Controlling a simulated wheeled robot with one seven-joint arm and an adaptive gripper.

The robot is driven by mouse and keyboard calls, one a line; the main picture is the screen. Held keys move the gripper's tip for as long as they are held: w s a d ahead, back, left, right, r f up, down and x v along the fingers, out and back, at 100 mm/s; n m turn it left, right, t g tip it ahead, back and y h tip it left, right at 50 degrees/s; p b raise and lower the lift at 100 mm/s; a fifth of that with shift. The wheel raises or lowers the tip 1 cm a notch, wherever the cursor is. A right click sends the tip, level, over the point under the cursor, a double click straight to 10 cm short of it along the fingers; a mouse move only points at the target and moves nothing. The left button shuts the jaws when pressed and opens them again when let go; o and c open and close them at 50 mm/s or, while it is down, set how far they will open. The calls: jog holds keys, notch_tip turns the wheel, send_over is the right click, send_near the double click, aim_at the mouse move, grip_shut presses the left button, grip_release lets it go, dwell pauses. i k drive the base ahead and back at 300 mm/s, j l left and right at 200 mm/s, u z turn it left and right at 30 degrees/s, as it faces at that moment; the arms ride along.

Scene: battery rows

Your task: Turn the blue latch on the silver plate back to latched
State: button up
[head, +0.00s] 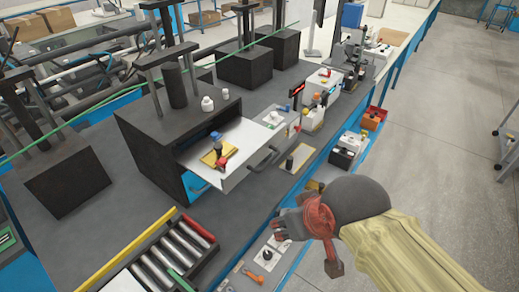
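I cannot make out for sure a blue latch on a silver plate in the head view. Pale plates (268,262) lie along the front edge of the bench, below and left of my gripper. One carries a dark round knob (267,254), and an orange lever-like part (264,280) sits just below it. My reddish gripper (307,247) is at the front edge, above these plates and to their right. Its two fingers stand apart with nothing seen between them. My gripper and arm hide part of the bench front.
A dark box holds an open silver drawer (240,183) with a yellow plate (213,157) and small coloured parts. A roller tray (172,252) lies at lower left. Small devices and bins, including an orange bin (373,117), line the bench front. The floor (450,150) at right is mostly clear.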

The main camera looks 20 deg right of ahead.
aim_at(214, 135)
jog(key=i+l+u, duration=0.1)
jog(key=i+u, duration=0.3)
jog(key=i+l+u, duration=0.15)
jog(key=u, duration=0.2)
